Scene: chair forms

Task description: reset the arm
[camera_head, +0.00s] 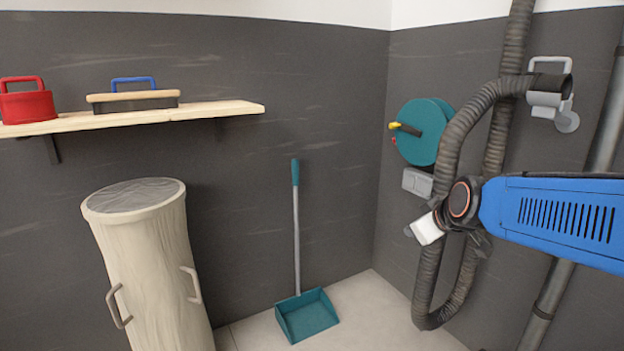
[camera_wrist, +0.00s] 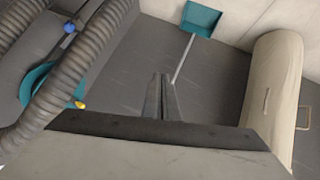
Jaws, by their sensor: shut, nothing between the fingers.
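My gripper (camera_wrist: 161,80) shows in the middle of the wrist view. Its two narrow grey fingers are together with nothing between them. It is in the air, and no object touches the fingertips in that view. In the head view my blue arm reaches in from the right, in front of the hose. It ends in a dark joint with an orange ring and a pale part beside it; the fingers are not clear there.
A thick ribbed hose (camera_head: 512,45) hangs close to my arm, by a teal reel (camera_head: 420,130). A teal dustpan (camera_head: 307,316) stands in the corner. A cream bin (camera_head: 148,260) stands left, below a wooden shelf (camera_head: 215,109) holding a red item (camera_head: 27,105) and a blue-handled item (camera_head: 133,97).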

